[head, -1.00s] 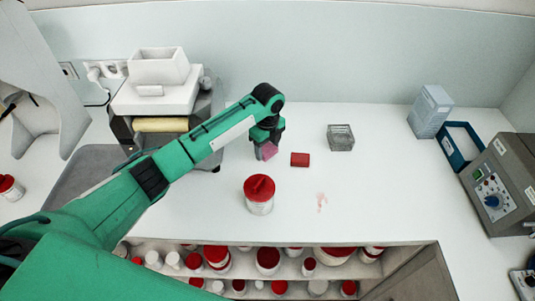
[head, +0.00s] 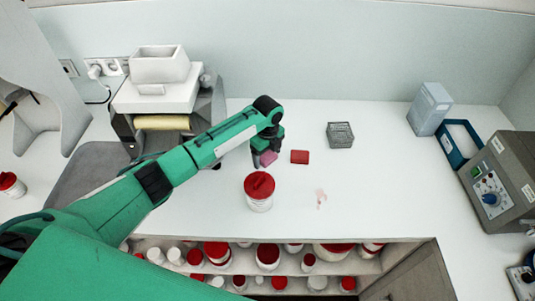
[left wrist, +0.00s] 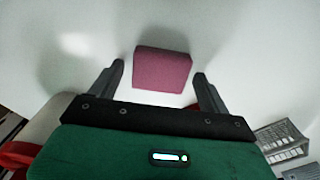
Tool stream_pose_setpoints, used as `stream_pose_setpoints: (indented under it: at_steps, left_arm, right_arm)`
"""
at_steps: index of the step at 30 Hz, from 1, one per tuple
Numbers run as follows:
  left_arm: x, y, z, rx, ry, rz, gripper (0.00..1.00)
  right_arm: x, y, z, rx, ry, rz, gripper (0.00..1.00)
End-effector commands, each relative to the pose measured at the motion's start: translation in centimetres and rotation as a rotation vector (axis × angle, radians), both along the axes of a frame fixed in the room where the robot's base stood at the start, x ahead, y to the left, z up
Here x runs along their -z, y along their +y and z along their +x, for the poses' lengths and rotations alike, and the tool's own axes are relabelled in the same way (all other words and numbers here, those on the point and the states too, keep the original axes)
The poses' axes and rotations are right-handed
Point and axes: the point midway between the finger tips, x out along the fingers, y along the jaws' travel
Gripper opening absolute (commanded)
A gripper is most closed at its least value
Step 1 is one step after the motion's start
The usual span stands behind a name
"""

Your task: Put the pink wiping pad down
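The pink wiping pad (head: 268,158) lies on the white counter just below my left gripper (head: 262,153). In the left wrist view the pad (left wrist: 162,70) sits in front of and between the two dark fingertips (left wrist: 159,78), with a gap on each side. The left gripper is open and not touching the pad there. My right gripper is in neither view.
A red block (head: 300,157) lies just right of the pad, with a grey wire basket (head: 340,135) beyond it. A white jar with a red lid (head: 259,192) stands in front. A pinkish spill (head: 321,198) marks the counter. Free counter lies to the right.

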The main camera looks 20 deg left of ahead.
Motion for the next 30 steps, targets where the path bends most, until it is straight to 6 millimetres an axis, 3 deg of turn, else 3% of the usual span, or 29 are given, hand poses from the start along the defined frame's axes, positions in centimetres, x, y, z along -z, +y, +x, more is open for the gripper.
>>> stream_pose_setpoints:
  at_steps: [8,21,30]
  left_arm:
    - [-1.0,0.0,0.1,0.000,-0.003,-0.001,0.80]
    - [-9.7,0.0,0.1,0.001,-0.004,-0.001,0.80]
    - [-12.3,0.0,0.0,0.000,0.000,0.000,0.80]
  right_arm:
    - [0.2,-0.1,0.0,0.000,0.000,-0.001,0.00]
    - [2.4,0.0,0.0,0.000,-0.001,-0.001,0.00]
    - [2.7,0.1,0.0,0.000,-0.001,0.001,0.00]
